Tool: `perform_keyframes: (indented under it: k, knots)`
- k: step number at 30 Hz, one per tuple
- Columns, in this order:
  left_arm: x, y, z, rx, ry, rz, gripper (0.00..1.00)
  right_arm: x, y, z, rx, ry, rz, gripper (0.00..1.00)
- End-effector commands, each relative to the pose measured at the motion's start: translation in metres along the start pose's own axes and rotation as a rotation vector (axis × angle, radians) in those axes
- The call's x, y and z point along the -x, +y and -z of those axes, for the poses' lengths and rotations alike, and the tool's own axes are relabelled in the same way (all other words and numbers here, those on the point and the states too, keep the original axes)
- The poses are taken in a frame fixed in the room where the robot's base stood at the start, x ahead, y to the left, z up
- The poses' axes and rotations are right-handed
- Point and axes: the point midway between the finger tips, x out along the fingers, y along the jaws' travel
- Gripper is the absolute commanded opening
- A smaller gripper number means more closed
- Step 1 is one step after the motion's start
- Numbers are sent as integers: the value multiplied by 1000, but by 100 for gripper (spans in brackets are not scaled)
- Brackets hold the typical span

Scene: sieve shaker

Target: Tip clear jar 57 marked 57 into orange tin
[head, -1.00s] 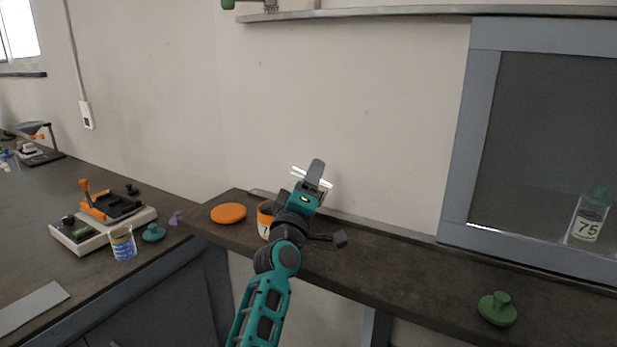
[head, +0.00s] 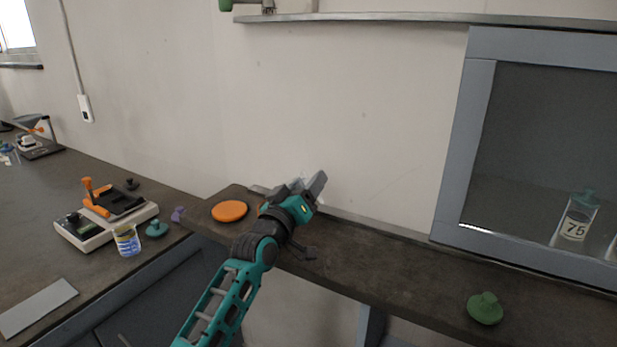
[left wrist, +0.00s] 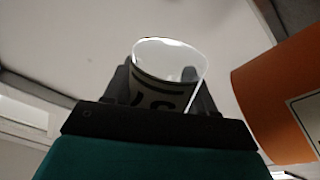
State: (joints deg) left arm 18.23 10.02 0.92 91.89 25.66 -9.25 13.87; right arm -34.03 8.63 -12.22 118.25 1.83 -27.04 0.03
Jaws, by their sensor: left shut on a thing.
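My left gripper (head: 308,187) is above the ledge by the wall, shut on a clear jar. The jar (left wrist: 168,75) sits between the fingers in the left wrist view, with its round end toward the camera and a partly hidden label with dark, hard-to-read marks. In the head view the jar is mostly hidden behind the gripper. The orange tin (left wrist: 275,100) is close beside the jar, at the right of the left wrist view. My arm hides nearly all of the tin in the head view. My right gripper is not in view.
An orange disc (head: 229,211) lies left of my gripper on the ledge. A green stopper (head: 485,308) lies at the right. Jar 75 (head: 574,228) stands in the grey-framed cabinet. A labelled beaker (head: 127,241) stands by an orange-handled device (head: 105,215) on the left bench.

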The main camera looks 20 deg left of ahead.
Motion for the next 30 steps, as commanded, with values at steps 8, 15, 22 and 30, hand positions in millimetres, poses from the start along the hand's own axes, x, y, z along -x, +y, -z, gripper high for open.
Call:
perform_keyframes:
  k: [8,15,22,30]
  knots:
    - [1,-3,2,-176,-73,0,21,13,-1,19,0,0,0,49]
    - [2,-4,0,-178,-73,0,21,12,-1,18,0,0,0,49]
    - [2,-5,10,-311,-129,0,21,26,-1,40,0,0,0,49]
    - [5,-11,10,-487,-202,0,21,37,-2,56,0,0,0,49]
